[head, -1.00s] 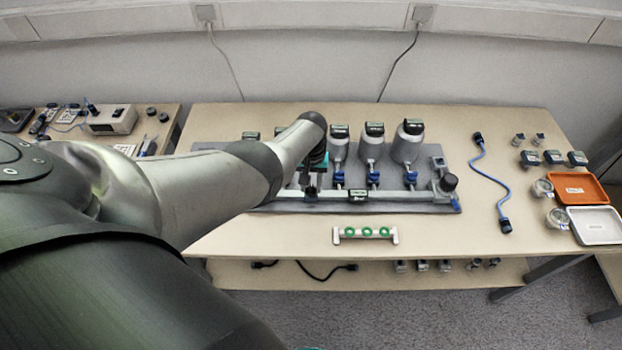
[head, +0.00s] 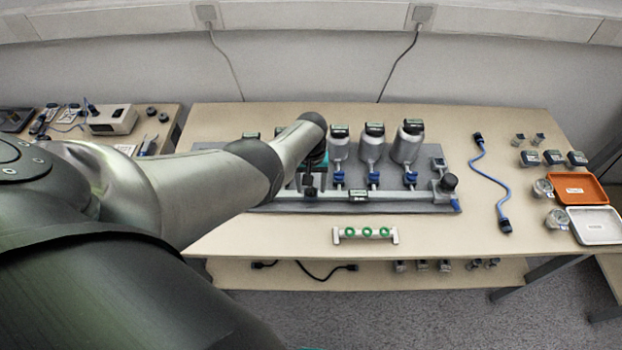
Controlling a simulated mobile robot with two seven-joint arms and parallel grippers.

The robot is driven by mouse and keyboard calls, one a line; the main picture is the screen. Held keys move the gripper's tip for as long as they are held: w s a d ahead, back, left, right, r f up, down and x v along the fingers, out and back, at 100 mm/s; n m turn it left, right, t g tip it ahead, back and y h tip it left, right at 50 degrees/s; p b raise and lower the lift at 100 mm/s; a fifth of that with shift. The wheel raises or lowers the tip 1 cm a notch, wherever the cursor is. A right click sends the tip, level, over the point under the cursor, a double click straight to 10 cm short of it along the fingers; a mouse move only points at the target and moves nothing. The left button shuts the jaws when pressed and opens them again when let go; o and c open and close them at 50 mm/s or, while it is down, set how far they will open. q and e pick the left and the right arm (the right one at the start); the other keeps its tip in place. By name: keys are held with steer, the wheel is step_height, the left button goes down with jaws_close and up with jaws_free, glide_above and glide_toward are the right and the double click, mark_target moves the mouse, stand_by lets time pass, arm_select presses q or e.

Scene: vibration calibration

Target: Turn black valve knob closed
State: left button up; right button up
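My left gripper (head: 311,188) points down over the silver manifold rail (head: 400,194), in the row of valves below the bottles. My own forearm and wrist cover the valves around it, so what lies between the fingers is hidden, and I cannot tell whether they are open or shut. Blue valve knobs (head: 373,177) show to the right of the gripper, under the silver bottles (head: 372,148). My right gripper is not in view.
A white holder with green rings (head: 366,235) lies in front of the rail. A blue cable (head: 490,180), small jars (head: 543,188), an orange tray (head: 577,175) and a white tray (head: 600,212) are at the right. The tabletop's front left is clear.

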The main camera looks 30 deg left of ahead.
mark_target(311, 188)
arm_select(q)
steer(key=shift+r, duration=0.1)
step_height(311, 188, up, 15)
steer(key=p, duration=0.9)
stand_by(0.5)
